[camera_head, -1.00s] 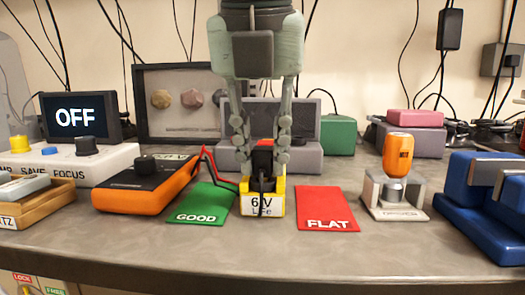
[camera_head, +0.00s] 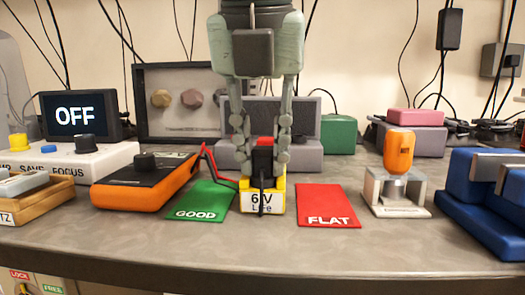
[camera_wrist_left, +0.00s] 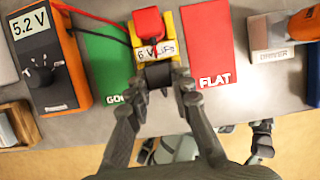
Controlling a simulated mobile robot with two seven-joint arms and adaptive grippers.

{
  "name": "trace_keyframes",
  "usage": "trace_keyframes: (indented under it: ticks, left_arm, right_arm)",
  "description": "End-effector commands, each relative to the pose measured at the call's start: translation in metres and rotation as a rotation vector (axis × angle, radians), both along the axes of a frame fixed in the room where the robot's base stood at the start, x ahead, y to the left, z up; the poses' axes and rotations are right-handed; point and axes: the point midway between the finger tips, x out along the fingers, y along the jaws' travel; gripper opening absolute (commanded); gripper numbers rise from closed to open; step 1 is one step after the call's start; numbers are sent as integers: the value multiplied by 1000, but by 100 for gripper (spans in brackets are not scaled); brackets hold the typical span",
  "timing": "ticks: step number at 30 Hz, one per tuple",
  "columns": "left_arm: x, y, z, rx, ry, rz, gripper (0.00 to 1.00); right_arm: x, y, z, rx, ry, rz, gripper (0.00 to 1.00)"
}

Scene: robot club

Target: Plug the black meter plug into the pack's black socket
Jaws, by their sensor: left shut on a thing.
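The yellow and white battery pack (camera_head: 277,204), labelled 6 V, stands upright between the green and red cards. A red plug (camera_head: 264,154) sits on its far part; it also shows in the left wrist view (camera_wrist_left: 148,22). My left gripper (camera_head: 262,172) comes down from above and is shut on the black meter plug (camera_wrist_left: 157,74) at the pack's near part. The plug (camera_head: 262,183) shows small and dark between the fingertips. The black socket is hidden under it, so I cannot tell whether the plug is fully in.
The orange meter (camera_head: 133,200), reading 5.2 V in the wrist view, lies left with its leads. The green GOOD card (camera_head: 203,199) and red FLAT card (camera_head: 328,205) flank the pack. An orange driver in its stand (camera_head: 399,190) and blue blocks (camera_head: 470,195) are right.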

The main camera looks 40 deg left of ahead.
Motion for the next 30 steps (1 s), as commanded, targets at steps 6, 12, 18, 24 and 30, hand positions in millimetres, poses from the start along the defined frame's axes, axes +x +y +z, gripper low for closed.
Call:
trace_keyframes:
  ticks: [6,12,18,24,30]
  left_arm:
    - [0,0,0,1,-1,0,0]
    - [0,0,-1,1,-2,1,0]
    - [0,0,-2,0,-1,1,0]
    - [0,0,-2,1,0,0,29]
    - [0,0,-2,0,0,0,46]
  right_arm:
    - [0,0,0,0,0,0,40]
    - [0,0,-3,0,0,0,40]
    - [0,0,-4,0,0,0,40]
    - [0,0,-4,0,0,0,40]
    - [0,0,-4,0,0,0,40]
